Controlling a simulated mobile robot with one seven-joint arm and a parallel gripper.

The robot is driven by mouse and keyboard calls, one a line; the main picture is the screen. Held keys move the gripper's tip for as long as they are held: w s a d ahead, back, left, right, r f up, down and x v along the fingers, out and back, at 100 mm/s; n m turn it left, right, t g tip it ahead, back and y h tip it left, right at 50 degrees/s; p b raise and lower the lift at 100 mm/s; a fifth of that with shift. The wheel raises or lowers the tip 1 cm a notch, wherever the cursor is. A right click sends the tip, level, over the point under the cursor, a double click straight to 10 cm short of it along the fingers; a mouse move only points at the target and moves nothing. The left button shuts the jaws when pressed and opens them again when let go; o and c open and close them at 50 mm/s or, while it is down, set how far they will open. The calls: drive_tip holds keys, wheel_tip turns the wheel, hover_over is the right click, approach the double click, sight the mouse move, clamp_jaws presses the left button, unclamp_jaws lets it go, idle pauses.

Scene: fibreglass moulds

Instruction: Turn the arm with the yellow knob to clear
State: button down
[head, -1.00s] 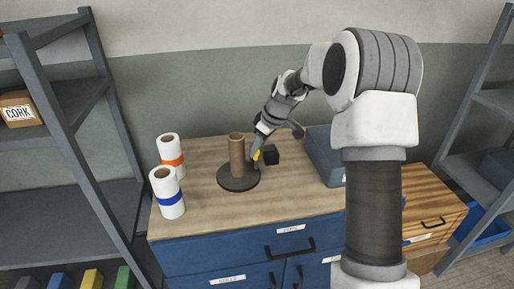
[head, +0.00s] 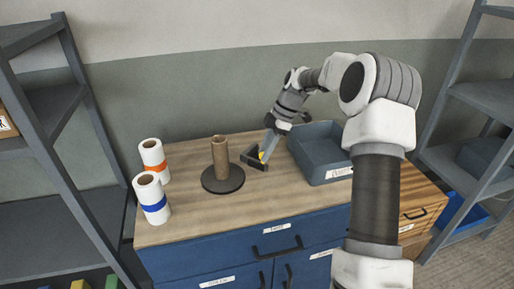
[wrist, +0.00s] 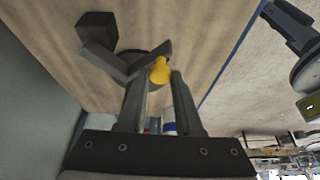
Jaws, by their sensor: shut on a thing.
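The yellow knob (head: 262,155) sits on a dark swing arm (head: 254,162) on the wooden worktop, to the right of a brown tube (head: 220,158) on a round dark base (head: 222,180). A clear gap shows between the arm and the tube's base. My gripper (head: 265,148) reaches down onto the knob from above and is shut on it. In the wrist view the yellow knob (wrist: 160,70) shows between my fingertips (wrist: 167,75), with the dark arm (wrist: 122,66) and its block (wrist: 98,33) beyond. My fingers partly hide the knob in the head view.
Two white rolls, one with an orange band (head: 153,166) and one with a blue band (head: 153,208), stand at the left. A blue-grey tray (head: 325,170) lies right of the arm. The front of the worktop (head: 250,210) is clear. Shelving (head: 40,208) stands at the left.

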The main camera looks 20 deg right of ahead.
drive_tip(key=shift+w+d+n+g+p, duration=0.25)
drive_tip(key=shift+d+n+g+p, duration=0.4)
drive_tip(key=shift+d+n, duration=0.55)
drive_tip(key=c, duration=0.6)
unclamp_jaws()
drive_tip(key=shift+d, duration=0.1)
drive_tip(key=p+v, duration=0.2)
drive_tip(key=v, duration=1.5)
drive_tip(key=shift+s+r+p, duration=0.2)
drive_tip(key=shift+r+p, duration=0.05)
drive_tip(key=shift+p, duration=0.05)
